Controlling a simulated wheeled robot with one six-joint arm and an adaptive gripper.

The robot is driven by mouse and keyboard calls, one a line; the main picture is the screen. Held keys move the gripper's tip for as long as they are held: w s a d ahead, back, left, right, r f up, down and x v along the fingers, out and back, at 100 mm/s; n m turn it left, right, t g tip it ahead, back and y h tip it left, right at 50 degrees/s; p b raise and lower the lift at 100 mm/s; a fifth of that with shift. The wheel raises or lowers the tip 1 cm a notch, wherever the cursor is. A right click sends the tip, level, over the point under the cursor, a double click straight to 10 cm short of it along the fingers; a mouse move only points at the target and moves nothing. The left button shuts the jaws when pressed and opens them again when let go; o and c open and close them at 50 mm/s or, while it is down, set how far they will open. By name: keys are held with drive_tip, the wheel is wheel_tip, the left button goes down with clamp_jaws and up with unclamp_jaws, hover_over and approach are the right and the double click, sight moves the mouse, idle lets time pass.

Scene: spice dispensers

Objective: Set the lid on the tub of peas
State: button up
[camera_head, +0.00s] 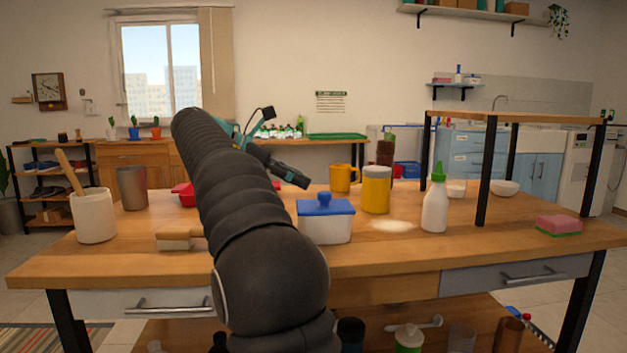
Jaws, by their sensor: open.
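My arm reaches up over the wooden table, and my gripper (298,180) shows beyond it, angled down to the right. It is open, with nothing seen in it. A white rectangular tub (325,231) with a blue knobbed lid (325,205) on it stands just in front of my gripper, in the middle of the table. No peas show in it. A small white tub with a green top (408,336) stands on the lower shelf; I cannot tell whether the green is peas or a lid. A red item (184,193) is partly hidden behind my arm.
A yellow canister (376,190), a yellow mug (342,178) and a green-capped bottle (435,200) stand to the right, near spilled powder (393,226). A brush (178,238), metal cup (132,188) and crock (93,216) are left. A raised wooden shelf (515,118) spans the right side.

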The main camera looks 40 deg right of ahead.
drive_tip(key=p+v, duration=0.1)
drive_tip(key=v, duration=0.5)
drive_tip(key=shift+p, duration=0.3)
drive_tip(key=shift+f, duration=0.1)
drive_tip(key=s+a+f+m+t+y, duration=0.5)
drive_tip(key=s+a+f+m, duration=0.2)
drive_tip(key=s+a+f, duration=0.3)
drive_tip(key=s+a+f+m+t+y, duration=0.4)
drive_tip(key=s+a+f+m+y, duration=0.2)
drive_tip(key=s+a+f, duration=0.5)
drive_tip(key=shift+s+f+m+t, duration=0.45)
drive_tip(key=shift+s+f, duration=1.65)
drive_tip(key=shift+f, duration=1.75)
drive_tip(key=shift+a, duration=0.15)
